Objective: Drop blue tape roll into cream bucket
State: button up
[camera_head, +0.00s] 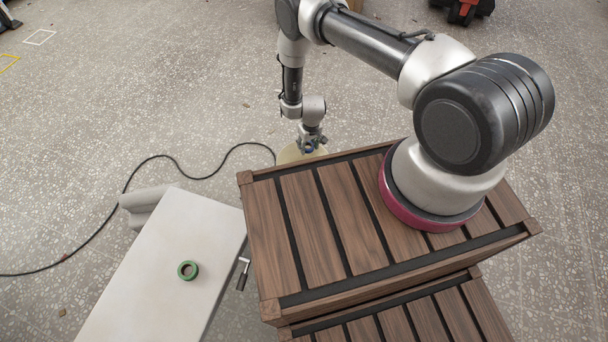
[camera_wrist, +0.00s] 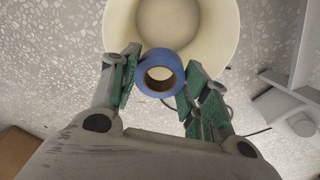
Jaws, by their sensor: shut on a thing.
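A blue tape roll (camera_wrist: 149,86) is held between the two green-padded fingers of my gripper (camera_wrist: 158,88) in the wrist view. The cream bucket (camera_wrist: 221,20) lies beyond the roll in that view, with its open mouth facing the camera and its inside looking empty. The roll overlaps the near part of the bucket's rim in the picture. In the head view my gripper (camera_head: 309,144) is small, above the cream bucket (camera_head: 289,154), which is partly hidden by the gripper and the slatted wooden crate. The roll is hard to make out there.
A pale bench-like surface (camera_head: 151,270) with a green tape roll (camera_head: 187,270) is at lower left. A black cable (camera_head: 128,180) crosses the speckled floor. The floor (camera_head: 150,90) at upper left is mostly clear.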

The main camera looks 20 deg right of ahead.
jog(key=shift+f, duration=2.5)
jog(key=o, duration=1)
jog(key=r, duration=0.4)
jog(key=s+r, duration=0.1)
jog(key=r, duration=0.7)
jog(key=shift+s+d, duration=0.2)
jog(key=shift+s, duration=0.1)
